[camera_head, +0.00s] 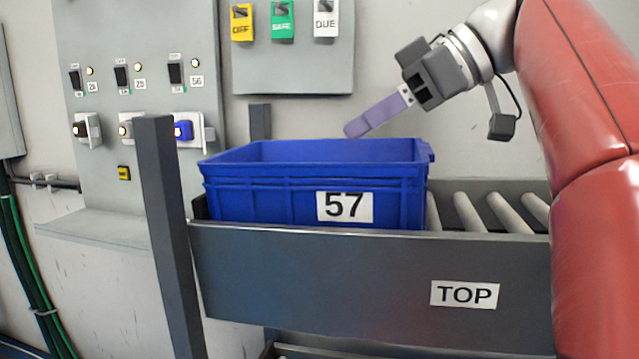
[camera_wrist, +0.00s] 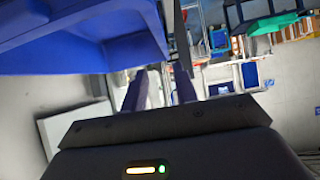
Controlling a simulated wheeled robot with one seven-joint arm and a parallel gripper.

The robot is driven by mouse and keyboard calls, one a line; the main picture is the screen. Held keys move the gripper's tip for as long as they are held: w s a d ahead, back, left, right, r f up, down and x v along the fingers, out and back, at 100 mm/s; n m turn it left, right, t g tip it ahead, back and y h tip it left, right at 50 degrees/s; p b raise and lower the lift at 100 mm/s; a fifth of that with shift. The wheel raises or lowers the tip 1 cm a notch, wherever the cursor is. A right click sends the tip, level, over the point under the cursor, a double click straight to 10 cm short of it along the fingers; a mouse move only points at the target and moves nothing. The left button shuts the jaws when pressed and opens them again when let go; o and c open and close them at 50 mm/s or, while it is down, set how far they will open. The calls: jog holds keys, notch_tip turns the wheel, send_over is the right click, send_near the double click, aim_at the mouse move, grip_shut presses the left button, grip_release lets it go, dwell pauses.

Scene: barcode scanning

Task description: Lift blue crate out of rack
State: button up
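The blue crate (camera_head: 260,207), labelled 57, sits upright on the upper rack shelf (camera_head: 350,285), behind a grey front panel marked TOP. Its inside floor is hidden. My gripper (camera_head: 352,128) is above the crate's far rim, right of its middle, with purple fingers slanting down to the left. In the wrist view a gap shows between the two fingers (camera_wrist: 161,72); they are open and hold nothing. The blue crate (camera_wrist: 85,40) fills the upper left of that view, apart from the fingers as far as I can tell.
Rollers (camera_head: 470,212) lie bare to the right of the crate. A dark post (camera_head: 168,230) stands at the rack's left front. A wall panel with switches (camera_head: 135,75) is behind at left, and a board with coloured tags (camera_head: 295,60) hangs above the crate.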

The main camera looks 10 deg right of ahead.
aim_at(321, 180)
jog(key=x, duration=0.2)
jog(key=b+x, duration=0.1)
jog(key=x, duration=0.4)
jog(key=shift+s+a+f+b, duration=0.2)
jog(key=shift+a+f+b, duration=0.05)
jog(key=shift+f+b, duration=0.15)
jog(key=shift+c, duration=0.3)
grip_shut()
jog(key=shift+r, duration=0.1)
dwell(0.6)
